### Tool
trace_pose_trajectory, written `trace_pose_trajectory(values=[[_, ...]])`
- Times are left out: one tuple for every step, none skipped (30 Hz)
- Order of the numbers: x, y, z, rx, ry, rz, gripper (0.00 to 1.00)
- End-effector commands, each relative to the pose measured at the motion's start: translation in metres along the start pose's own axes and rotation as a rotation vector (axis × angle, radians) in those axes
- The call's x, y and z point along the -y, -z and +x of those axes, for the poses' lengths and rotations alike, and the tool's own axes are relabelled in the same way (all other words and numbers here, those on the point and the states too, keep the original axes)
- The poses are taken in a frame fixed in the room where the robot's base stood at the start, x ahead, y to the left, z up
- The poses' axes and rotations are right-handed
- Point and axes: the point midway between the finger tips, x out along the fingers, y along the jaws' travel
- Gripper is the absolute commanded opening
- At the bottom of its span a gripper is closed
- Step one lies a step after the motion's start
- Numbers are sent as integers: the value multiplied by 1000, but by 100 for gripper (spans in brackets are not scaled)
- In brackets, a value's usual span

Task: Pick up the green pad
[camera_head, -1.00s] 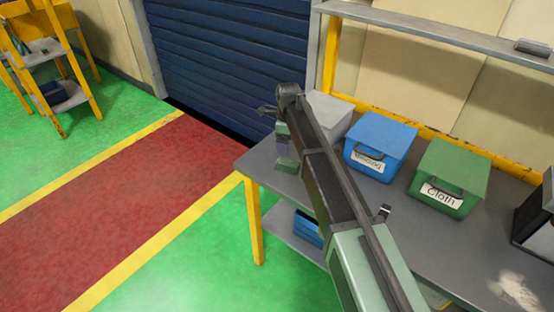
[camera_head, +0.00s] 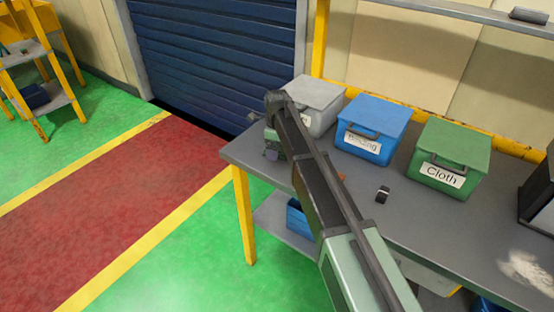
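I cannot make out a green pad for certain in the head view. My arm reaches up from the bottom right over the table (camera_head: 455,245), and its far end is by the table's left corner. The small green and grey parts at that end, around my gripper (camera_head: 272,152), are partly hidden by the arm. No separate fingertips can be made out, nor anything held. A green box labelled "Cloth" (camera_head: 452,150) stands on the table, right of the arm.
A blue labelled box (camera_head: 372,125) and a grey box (camera_head: 315,98) stand beside the green one. A small black-and-white object (camera_head: 383,194) lies in front of them. A dark unit (camera_head: 541,195) is at the right edge. A yellow-framed shelf (camera_head: 40,80) stands far left.

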Motion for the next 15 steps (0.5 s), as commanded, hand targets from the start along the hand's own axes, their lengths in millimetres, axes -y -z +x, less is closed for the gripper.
trace_pose_trajectory(values=[[0, 0, 13, 0, 0, 0, 92], [0, 0, 13, 0, 0, 0, 92], [0, 0, 12, 0, 0, 0, 92], [0, 0, 10, 0, 0, 0, 92], [0, 0, 9, 0, 0, 0, 92], [0, 0, 9, 0, 0, 0, 92], [0, 0, 9, 0, 0, 0, 92], [0, 0, 9, 0, 0, 0, 90], [0, 0, 8, 0, 0, 0, 84], [0, 0, 8, 0, 0, 0, 79], [0, 0, 8, 0, 0, 0, 75], [0, 0, 8, 0, 0, 0, 68], [0, 0, 8, 0, 0, 0, 64], [0, 0, 8, 0, 0, 0, 59], [0, 0, 8, 0, 0, 0, 53]])
